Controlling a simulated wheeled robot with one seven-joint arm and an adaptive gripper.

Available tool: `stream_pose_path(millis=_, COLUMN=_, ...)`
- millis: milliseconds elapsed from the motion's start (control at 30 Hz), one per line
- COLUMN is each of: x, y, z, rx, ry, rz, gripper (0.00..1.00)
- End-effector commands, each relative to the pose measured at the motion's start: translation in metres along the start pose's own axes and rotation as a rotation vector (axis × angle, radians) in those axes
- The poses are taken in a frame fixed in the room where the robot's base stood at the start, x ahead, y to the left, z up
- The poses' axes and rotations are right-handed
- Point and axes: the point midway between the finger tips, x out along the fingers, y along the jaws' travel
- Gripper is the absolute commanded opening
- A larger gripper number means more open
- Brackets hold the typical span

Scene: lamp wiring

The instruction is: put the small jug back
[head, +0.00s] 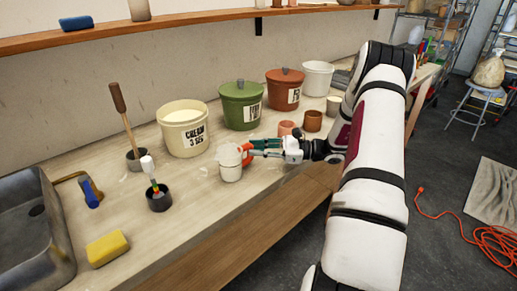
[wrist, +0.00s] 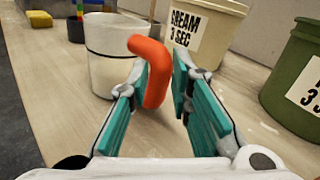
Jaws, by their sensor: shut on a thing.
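The small jug (head: 230,171) is a whitish cup with an orange-red handle, upright at the middle of the bench, in front of the cream bucket. It also shows in the wrist view (wrist: 108,68), with its bent handle (wrist: 156,75) toward me. My gripper (head: 247,151) reaches in from the right and is shut on the handle, with teal finger pads on either side of it in the wrist view (wrist: 160,92). I cannot tell whether the jug's base touches the bench.
The cream bucket (head: 184,140) stands behind the jug, and a green lidded bucket (head: 239,117) and a red-brown one (head: 284,98) are farther right. A dark pot with a brush (head: 159,202), a yellow sponge (head: 107,247) and a sink (head: 30,230) are left. Bare bench (head: 200,225) lies in front.

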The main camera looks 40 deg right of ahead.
Motion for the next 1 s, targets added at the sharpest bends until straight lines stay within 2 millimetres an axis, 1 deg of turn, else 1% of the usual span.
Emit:
stream_pose_path(millis=200, x=-0.001, y=0.0, z=0.0, rx=-0.002, ry=-0.001, rz=-0.001, gripper=0.0)
stream_pose_path(millis=333, x=0.0, y=0.0, z=-0.003, rx=-0.001, ry=-0.001, rz=-0.001, gripper=0.0)
stream_pose_path(millis=367, x=-0.001, y=0.0, z=-0.003, rx=-0.001, ry=0.001, rz=0.0, gripper=0.26)
stream_pose_path(millis=400, x=-0.001, y=0.0, z=-0.003, rx=-0.001, ry=0.001, rz=0.0, gripper=0.35)
stream_pose_path(millis=433, x=-0.001, y=0.0, z=-0.003, rx=-0.002, ry=0.001, rz=0.0, gripper=0.4)
stream_pose_path(millis=700, x=-0.001, y=0.0, z=-0.002, rx=-0.002, ry=0.001, rz=0.0, gripper=0.4)
stream_pose_path(millis=800, x=-0.001, y=0.0, z=0.001, rx=-0.002, ry=0.001, rz=0.0, gripper=0.4)
stream_pose_path(millis=867, x=-0.008, y=-0.001, z=0.0, rx=-0.002, ry=0.002, rz=-0.002, gripper=0.4)
stream_pose_path(millis=967, x=-0.023, y=-0.001, z=-0.001, rx=-0.003, ry=0.002, rz=-0.004, gripper=0.4)
stream_pose_path(millis=1000, x=-0.03, y=-0.001, z=-0.001, rx=-0.004, ry=0.003, rz=-0.005, gripper=0.4)
